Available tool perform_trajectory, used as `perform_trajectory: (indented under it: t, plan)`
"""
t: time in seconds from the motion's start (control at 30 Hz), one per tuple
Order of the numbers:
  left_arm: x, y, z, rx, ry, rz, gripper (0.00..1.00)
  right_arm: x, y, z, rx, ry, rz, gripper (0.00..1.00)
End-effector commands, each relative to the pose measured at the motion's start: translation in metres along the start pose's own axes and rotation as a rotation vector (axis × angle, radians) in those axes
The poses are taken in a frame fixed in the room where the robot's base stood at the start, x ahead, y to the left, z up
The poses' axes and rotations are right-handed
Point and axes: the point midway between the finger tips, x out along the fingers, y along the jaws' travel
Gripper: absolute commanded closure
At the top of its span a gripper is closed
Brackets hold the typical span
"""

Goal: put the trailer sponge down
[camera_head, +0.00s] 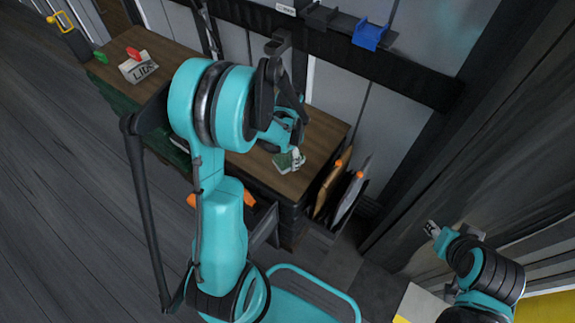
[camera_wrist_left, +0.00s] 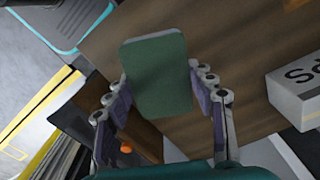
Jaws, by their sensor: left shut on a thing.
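My left gripper (camera_head: 293,148) is shut on the trailer sponge (camera_wrist_left: 155,75), a green rounded slab, with one finger on each side of it in the left wrist view.
A white lettered block (camera_wrist_left: 298,95) is on the desk top, right of the sponge in the left wrist view. A lettered card (camera_head: 138,68) and a red item (camera_head: 133,53) are at the desk's far left. Upright boards (camera_head: 352,190) stand beside its right end. A blue holder (camera_head: 370,36) is on the wall rail.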

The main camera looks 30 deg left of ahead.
Motion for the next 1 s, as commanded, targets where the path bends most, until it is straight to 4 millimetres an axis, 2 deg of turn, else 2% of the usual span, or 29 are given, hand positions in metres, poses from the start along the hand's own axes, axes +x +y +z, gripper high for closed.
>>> perform_trajectory:
  t: [0.17,0.3,0.4,0.77,0.8,0.87,1.0]
  plan:
    - [0.011,-0.004,0.0,0.0,0.0,0.0,0.65,0.005,0.0,0.004,0.0,0.0,0.0,0.6]
    - [0.034,-0.004,0.0,0.0,0.0,0.0,0.65,0.016,0.0,0.011,0.0,0.0,0.0,0.6]
    - [0.044,-0.004,0.0,0.0,0.0,0.0,0.65,0.02,0.0,0.014,0.0,0.0,0.0,0.6]
    - [0.046,-0.004,0.0,0.0,0.0,0.0,0.65,0.021,0.0,0.015,0.0,0.0,0.0,0.6]
    - [0.047,-0.004,0.0,0.0,0.0,0.0,0.43,0.022,0.0,0.015,0.0,0.0,0.0,0.6]
    - [0.046,-0.004,0.0,0.0,0.0,0.0,0.27,0.021,0.0,0.015,0.0,0.0,0.0,0.6]
    - [0.045,-0.004,0.0,0.0,0.0,0.0,0.25,0.021,0.0,0.015,0.0,0.0,0.0,0.6]
